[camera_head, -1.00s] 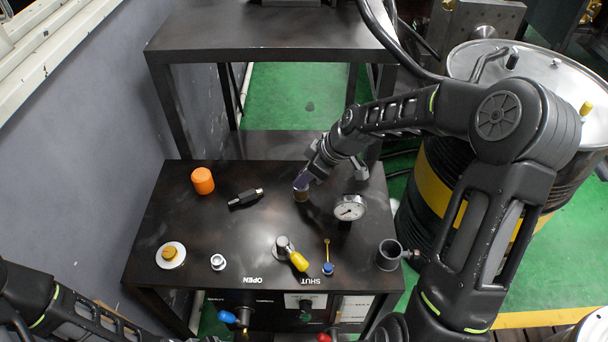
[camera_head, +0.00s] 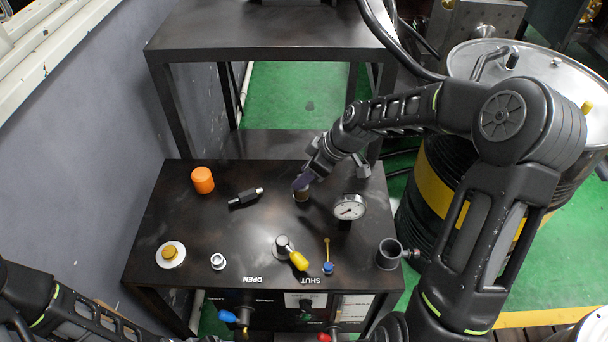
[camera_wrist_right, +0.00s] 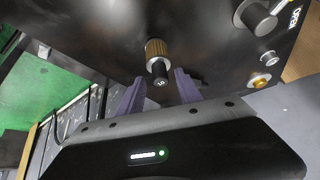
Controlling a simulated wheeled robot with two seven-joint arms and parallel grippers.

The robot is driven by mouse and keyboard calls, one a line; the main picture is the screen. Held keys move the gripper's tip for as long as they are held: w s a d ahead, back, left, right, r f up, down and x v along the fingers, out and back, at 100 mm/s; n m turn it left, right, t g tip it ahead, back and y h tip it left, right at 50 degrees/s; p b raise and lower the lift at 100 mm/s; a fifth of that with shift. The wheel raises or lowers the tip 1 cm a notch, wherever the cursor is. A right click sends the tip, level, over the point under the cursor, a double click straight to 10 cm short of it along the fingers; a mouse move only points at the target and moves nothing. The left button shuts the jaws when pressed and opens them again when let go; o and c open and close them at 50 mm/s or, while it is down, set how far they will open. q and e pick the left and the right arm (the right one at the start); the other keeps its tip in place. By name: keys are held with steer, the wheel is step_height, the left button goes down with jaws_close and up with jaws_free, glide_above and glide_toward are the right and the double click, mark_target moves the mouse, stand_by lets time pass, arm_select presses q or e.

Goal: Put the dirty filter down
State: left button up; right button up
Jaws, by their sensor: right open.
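The dirty filter (camera_head: 301,195), a small brown pleated cylinder, stands on the dark bench top (camera_head: 225,235), left of the gauge. In the right wrist view the filter (camera_wrist_right: 156,49) shows its brown body and a black end piece. My right gripper (camera_head: 302,182) is just above and around its upper end. In the wrist view the purple fingers of my right gripper (camera_wrist_right: 158,88) are spread, with the black end between them and a gap on each side. My left arm shows at the lower left, but its gripper is out of view.
A pressure gauge (camera_head: 349,207) stands close right of the filter. An orange cylinder (camera_head: 202,180) and a black fitting (camera_head: 245,198) lie to the left. A yellow-handled valve (camera_head: 298,260) and a small open cup (camera_head: 389,254) are nearer the front edge. A drum (camera_head: 470,190) stands right.

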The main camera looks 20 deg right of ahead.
steer(key=b+v, duration=0.1)
steer(key=v, duration=1)
steer(key=shift+r, duration=0.15)
steer(key=shift+s, duration=0.15)
